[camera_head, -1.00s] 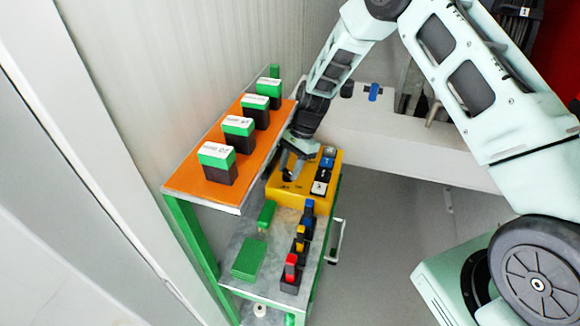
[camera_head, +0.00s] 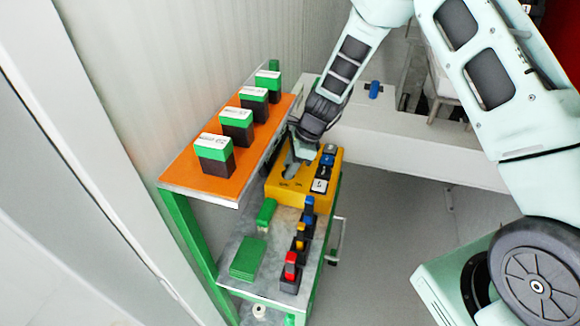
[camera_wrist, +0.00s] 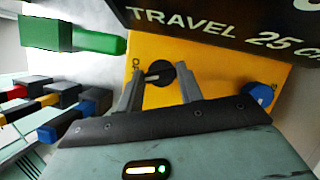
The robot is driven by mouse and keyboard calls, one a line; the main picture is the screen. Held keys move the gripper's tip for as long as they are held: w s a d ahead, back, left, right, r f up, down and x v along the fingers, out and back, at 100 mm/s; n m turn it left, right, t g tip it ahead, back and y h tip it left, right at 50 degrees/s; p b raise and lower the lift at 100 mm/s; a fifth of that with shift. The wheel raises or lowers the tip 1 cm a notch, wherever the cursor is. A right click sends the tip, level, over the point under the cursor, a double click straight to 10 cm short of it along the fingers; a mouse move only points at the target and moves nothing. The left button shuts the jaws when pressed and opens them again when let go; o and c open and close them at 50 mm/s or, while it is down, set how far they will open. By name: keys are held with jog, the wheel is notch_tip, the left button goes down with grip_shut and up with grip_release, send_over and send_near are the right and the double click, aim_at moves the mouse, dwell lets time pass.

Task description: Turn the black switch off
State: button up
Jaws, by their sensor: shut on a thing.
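The yellow control box (camera_head: 287,196) stands on the shelf unit, and its face also shows in the wrist view (camera_wrist: 222,75). The black switch (camera_wrist: 161,70) is a round knob with a light pointer line, lying near level in the wrist view. Small lettering beside it is partly hidden. My gripper (camera_wrist: 159,68) is shut on the switch, with one finger on each side of the knob. In the head view my gripper (camera_head: 291,164) reaches down to the box, and the switch is hidden there.
An orange shelf (camera_head: 192,177) with several green-topped black blocks stands close left of my wrist. A dark panel lettered "TRAVEL" (camera_wrist: 235,28) is near the gripper. Below, the grey shelf (camera_head: 269,282) holds green blocks and coloured switches. Open floor (camera_head: 410,215) lies right.

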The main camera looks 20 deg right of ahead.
jog(key=shift+m+t+h+b, duration=0.3)
jog(key=shift+m+t+b, duration=0.5)
jog(key=shift+m, duration=1.5)
jog(key=o, duration=0.7)
jog(key=shift+s+r, duration=0.1)
jog(key=shift+r, duration=0.05)
jog(key=v, duration=1.7)
jog(key=shift+a+r, duration=0.1)
